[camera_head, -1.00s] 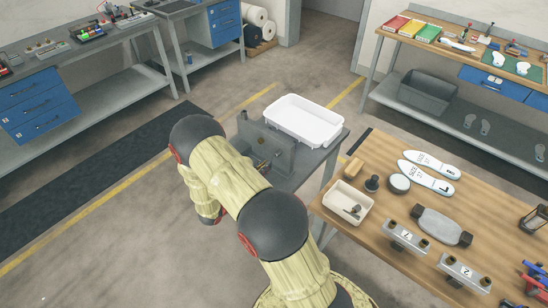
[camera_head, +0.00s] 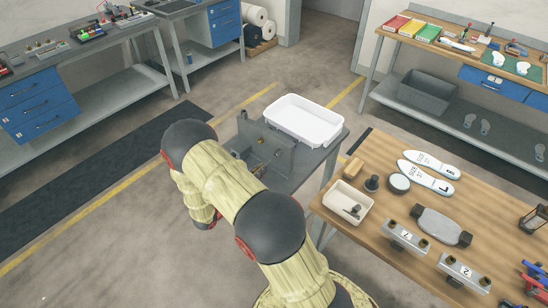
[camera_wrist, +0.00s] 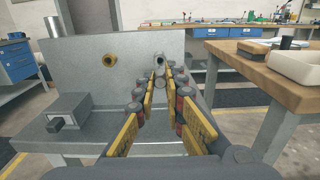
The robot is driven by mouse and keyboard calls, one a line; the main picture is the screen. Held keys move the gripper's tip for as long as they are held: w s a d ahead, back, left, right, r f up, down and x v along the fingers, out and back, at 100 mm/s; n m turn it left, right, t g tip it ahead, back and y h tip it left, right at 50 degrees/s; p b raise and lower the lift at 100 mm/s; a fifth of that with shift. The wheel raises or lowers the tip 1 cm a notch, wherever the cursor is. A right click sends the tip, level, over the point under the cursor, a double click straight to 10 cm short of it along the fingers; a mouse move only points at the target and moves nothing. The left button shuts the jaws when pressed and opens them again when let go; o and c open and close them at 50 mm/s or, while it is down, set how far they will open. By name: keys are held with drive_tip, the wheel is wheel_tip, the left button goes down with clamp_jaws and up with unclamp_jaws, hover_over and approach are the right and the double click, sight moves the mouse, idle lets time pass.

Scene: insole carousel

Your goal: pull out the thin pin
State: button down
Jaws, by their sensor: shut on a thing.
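An upright grey plate (camera_wrist: 85,70) stands on the grey side table, and it also shows in the head view (camera_head: 280,151). A brass-rimmed hole (camera_wrist: 110,60) is in its left part. My gripper (camera_wrist: 160,76) is in front of the plate's right part, its yellow-padded fingers closed together at the tips. They are shut on the thin pin (camera_wrist: 159,60), whose grey rounded end shows at the fingertips. Whether the pin is still in the plate cannot be told.
A grey block with a dark knob (camera_wrist: 72,113) sits left of my gripper. A white tray (camera_head: 304,119) is behind the plate. The wooden table (camera_head: 340,219) on the right holds a cream bin (camera_head: 334,207), insoles and metal blocks.

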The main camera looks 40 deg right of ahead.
drive_tip(key=shift+r, duration=0.15)
wheel_tip(320, 180, up, 7)
drive_tip(key=p, duration=0.5)
idle(0.5)
